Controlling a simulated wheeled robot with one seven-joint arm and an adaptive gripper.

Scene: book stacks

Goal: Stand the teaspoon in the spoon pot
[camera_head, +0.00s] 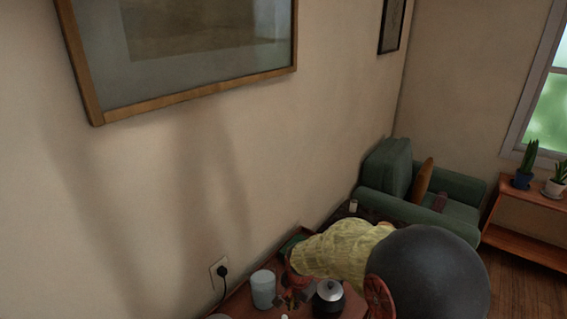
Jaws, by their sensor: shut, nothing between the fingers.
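A pale, whitish cylindrical pot (263,289) stands upright on the reddish-brown table at the bottom of the view; it may be the spoon pot. My gripper (293,298) appears small and dark just right of this pot, low over the table. It looks shut and empty, and its fingertips are hard to make out. Whether it touches the pot cannot be told. I cannot make out the teaspoon. A tiny pale shape at the bottom edge below the gripper is too cut off to name.
The wall with a black plug (222,271) rises behind the table. A green armchair (385,182) and a wooden shelf with plants (525,209) stand farther back at right.

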